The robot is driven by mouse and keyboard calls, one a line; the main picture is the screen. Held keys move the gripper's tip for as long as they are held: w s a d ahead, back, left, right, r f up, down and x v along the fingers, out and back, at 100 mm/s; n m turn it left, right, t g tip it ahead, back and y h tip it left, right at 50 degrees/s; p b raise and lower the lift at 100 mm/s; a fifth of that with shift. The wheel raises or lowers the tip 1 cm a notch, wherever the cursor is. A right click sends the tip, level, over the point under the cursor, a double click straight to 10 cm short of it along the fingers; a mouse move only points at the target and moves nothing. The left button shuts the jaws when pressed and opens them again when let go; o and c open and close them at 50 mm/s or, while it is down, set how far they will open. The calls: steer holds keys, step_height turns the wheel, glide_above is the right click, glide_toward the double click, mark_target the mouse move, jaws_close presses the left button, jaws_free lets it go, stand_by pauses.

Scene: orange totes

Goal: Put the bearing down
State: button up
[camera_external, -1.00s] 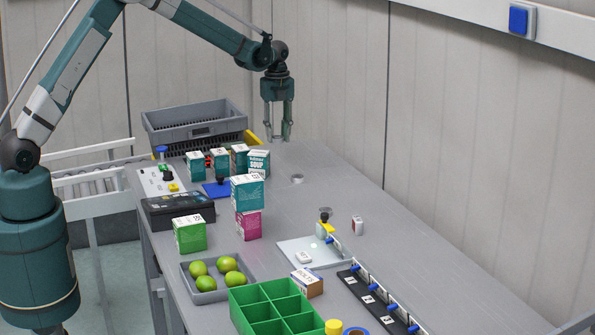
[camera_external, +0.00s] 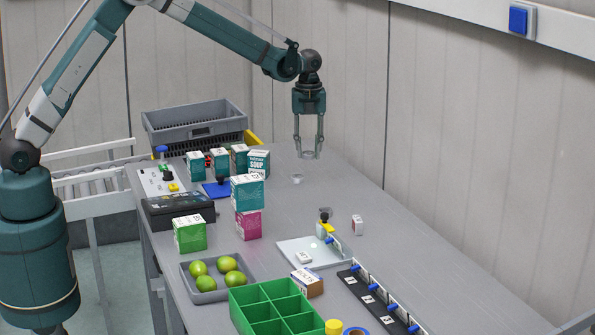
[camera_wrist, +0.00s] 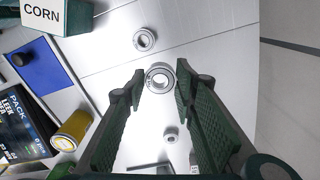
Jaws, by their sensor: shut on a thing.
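My gripper (camera_external: 308,154) is shut on a bearing and hangs above the grey table. In the wrist view the held bearing (camera_wrist: 159,79), a silver ring with a dark-edged centre, sits between the two green fingertips (camera_wrist: 160,82). A second bearing (camera_wrist: 144,40) lies on the tabletop just beyond it; it also shows in the external view (camera_external: 297,178), below and slightly left of my fingertips. The held bearing is small and hard to make out in the external view.
A grey crate (camera_external: 200,128) is at the back. A white plate (camera_external: 300,252), green divided bin (camera_external: 250,312) and lime tray (camera_external: 207,298) lie nearer the camera. The table's right side (camera_external: 410,240) is mostly clear.

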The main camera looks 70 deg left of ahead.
steer(key=d+m, duration=0.4)
steer(key=d, duration=1.7)
steer(key=m, duration=1)
glide_above(336, 316)
steer(key=shift+r, duration=0.15)
steer(key=shift+f, duration=3.15)
steer(key=shift+f, duration=1.9)
